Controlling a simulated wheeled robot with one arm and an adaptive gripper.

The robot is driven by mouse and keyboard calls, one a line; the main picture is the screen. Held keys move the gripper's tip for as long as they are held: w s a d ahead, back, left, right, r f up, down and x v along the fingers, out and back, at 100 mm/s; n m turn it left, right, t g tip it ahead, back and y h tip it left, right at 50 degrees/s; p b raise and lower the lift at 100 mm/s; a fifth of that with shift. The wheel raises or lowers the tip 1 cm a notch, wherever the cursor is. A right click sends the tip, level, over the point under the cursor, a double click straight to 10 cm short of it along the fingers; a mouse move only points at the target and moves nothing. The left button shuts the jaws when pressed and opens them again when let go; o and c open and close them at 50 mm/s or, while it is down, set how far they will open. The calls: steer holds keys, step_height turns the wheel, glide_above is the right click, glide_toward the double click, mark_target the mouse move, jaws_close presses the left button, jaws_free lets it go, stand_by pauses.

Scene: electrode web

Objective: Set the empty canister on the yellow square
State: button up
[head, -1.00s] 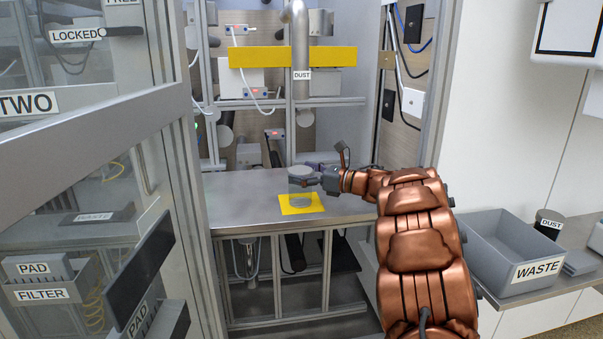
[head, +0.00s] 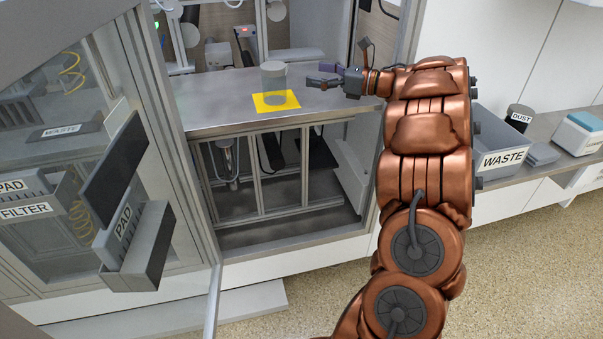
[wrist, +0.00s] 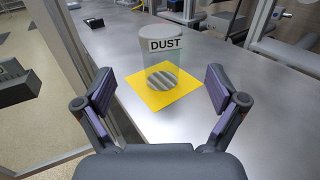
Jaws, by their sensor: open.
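In the wrist view the canister (wrist: 163,62) is clear-walled, with a pale lid and a DUST label. Its base lies within the yellow square (wrist: 150,98), which shows around it. My gripper (head: 318,75) is open and empty to the right of the canister, apart from it. In the wrist view its two fingers (wrist: 160,88) are spread wide, with the canister beyond and between them.
The metal bench (head: 215,110) is mostly clear around the square. A frame post and glass door (head: 150,110) stand at left. At right, a WASTE bin (head: 500,158) and another DUST canister (head: 519,117) with dark walls stand on a side counter.

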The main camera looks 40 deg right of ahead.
steer(key=w+d+r+m+t+h, duration=0.25)
steer(key=w+r+m+h, duration=0.45)
steer(key=m+h, duration=0.65)
steer(key=s+a+f+m+g+h, duration=0.1)
steer(key=s+f+m+g, duration=0.1)
steer(key=m, duration=0.3)
steer(key=s+a+f+m+g+h, duration=0.1)
steer(key=s+a+f+m+g, duration=0.1)
steer(key=m, duration=0.4)
steer(key=s+a+f+m+g+h, duration=0.1)
steer(key=s+f+m+g, duration=0.2)
steer(key=m, duration=0.3)
steer(key=shift+s+a+f+h, duration=0.1)
steer(key=shift+a+f+h, duration=0.25)
steer(key=shift+f, duration=0.2)
steer(key=s+a+f+m+g+y, duration=0.3)
steer(key=s+a+f+m+g, duration=0.35)
steer(key=s+a+f, duration=0.5)
steer(key=s+a+f+m+g+y, duration=0.2)
steer(key=s+a+g, duration=0.1)
steer(key=s+a, duration=0.7)
steer(key=s+a+f+m+g+y, duration=0.2)
steer(key=s+a+f+m+g, duration=0.1)
steer(key=s+a, duration=0.8)
steer(key=s+g, duration=0.1)
steer(key=s, duration=0.4)
steer(key=shift+a+f+y, duration=0.15)
steer(key=shift+f+y, duration=0.15)
steer(key=shift+f, duration=0.05)
